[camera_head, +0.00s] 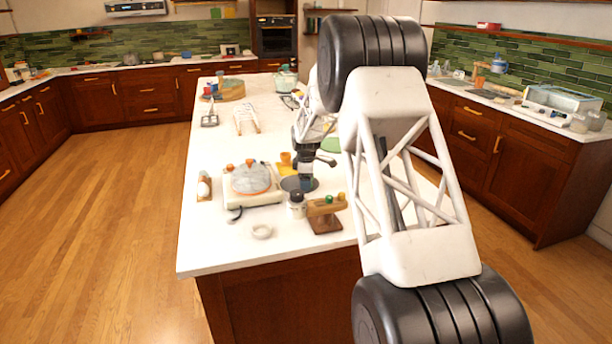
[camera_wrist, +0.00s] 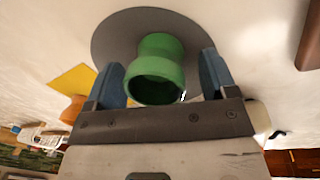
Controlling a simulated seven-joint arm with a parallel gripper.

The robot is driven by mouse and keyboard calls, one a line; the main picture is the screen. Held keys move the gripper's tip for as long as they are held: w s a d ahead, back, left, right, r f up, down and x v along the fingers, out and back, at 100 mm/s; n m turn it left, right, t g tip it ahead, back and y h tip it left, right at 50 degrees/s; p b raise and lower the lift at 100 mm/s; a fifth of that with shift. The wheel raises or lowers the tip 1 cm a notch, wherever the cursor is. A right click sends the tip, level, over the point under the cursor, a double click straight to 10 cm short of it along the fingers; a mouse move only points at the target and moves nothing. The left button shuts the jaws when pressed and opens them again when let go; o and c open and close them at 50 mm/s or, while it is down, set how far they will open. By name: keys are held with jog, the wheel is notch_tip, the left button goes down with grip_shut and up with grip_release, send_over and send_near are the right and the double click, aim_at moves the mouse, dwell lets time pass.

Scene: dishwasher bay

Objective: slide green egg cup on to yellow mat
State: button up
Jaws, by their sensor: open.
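The green egg cup (camera_wrist: 158,72) is in the wrist view, standing on a round grey mat (camera_wrist: 112,38); the grey mat also shows in the head view (camera_head: 291,184). My gripper (camera_wrist: 161,62) is open, with one blue finger on each side of the egg cup. I cannot tell whether either finger touches it. The yellow mat (camera_wrist: 74,84) lies beside the grey mat, to the left in the wrist view and partly hidden by a finger. An orange object (camera_wrist: 72,110) is at its edge. In the head view my gripper (camera_head: 307,182) hides the egg cup.
The counter's front left corner (camera_head: 205,250) is clear.

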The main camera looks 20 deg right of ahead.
jog(key=shift+c, duration=0.3)
jog(key=shift+f, duration=0.1)
jog(key=c, duration=0.9)
jog(key=shift+w, duration=0.1)
jog(key=shift+w+a, duration=0.2)
jog(key=shift+w, duration=2)
jog(key=shift+w+a, duration=0.25)
jog(key=shift+w, duration=1.9)
jog(key=shift+w+a, duration=0.2)
jog(key=shift+w, duration=2)
jog(key=o, duration=1)
